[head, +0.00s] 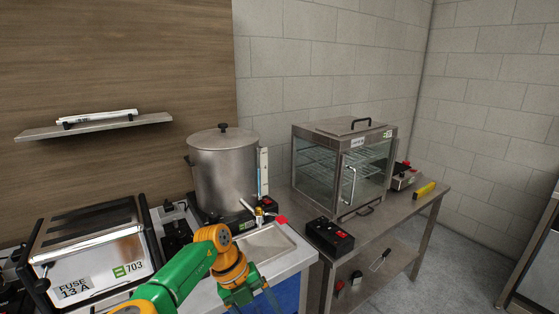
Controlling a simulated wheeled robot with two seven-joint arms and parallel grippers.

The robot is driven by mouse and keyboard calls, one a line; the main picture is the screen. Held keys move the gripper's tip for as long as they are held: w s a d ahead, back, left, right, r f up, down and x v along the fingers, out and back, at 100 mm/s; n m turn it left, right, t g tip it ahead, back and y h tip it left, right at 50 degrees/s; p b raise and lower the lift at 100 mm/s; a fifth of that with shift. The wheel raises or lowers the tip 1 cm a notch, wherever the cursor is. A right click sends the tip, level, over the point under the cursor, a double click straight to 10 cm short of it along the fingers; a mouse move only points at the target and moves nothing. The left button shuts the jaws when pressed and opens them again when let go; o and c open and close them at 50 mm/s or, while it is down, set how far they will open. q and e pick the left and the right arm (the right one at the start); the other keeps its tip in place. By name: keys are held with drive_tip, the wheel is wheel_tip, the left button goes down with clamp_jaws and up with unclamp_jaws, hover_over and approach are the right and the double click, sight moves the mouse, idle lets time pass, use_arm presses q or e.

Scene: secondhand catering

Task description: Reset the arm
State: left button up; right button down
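A green and orange arm of mine (188,273) comes in from the lower left and bends at an orange joint. Its end, my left gripper (252,300), points down in front of the steel worktop, at the bottom edge of the picture. Its fingers are not clear enough to tell whether they are open or shut. I see nothing held in it. My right arm and gripper are not in view.
A steel pot (222,170) stands behind the arm. A fuse-labelled appliance (92,253) is at left. A glass cabinet (342,167) and black box (329,236) stand on the right table (398,212). Floor is open at right.

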use_arm(q)
drive_tip(key=s+d+f+n+t+h, duration=0.2)
drive_tip(key=d+f+n+h, duration=0.3)
drive_tip(key=d+h, duration=0.4)
drive_tip(key=s+a+f+n+t+y, duration=0.2)
drive_tip(key=a+f+n+t+y, duration=0.15)
drive_tip(key=f+n, duration=0.5)
drive_tip(key=s+a+f+n+t+y, duration=0.25)
drive_tip(key=a+f+n+t, duration=0.35)
drive_tip(key=f, duration=0.4)
drive_tip(key=s+a+f+n+g+y, duration=0.4)
drive_tip(key=s+a+f+n+y, duration=0.15)
drive_tip(key=s+a+f, duration=0.45)
drive_tip(key=s+a+f+n+g+y, duration=0.1)
drive_tip(key=s+a+f+n+g, duration=0.1)
drive_tip(key=s, duration=0.9)
drive_tip(key=s+a+f+n+g+y, duration=0.1)
drive_tip(key=s+a+f+n+g, duration=0.1)
drive_tip(key=s, duration=0.9)
drive_tip(key=shift+a+f+n+g, duration=0.2)
drive_tip(key=shift+f+n+g, duration=0.2)
drive_tip(key=shift+g, duration=0.35)
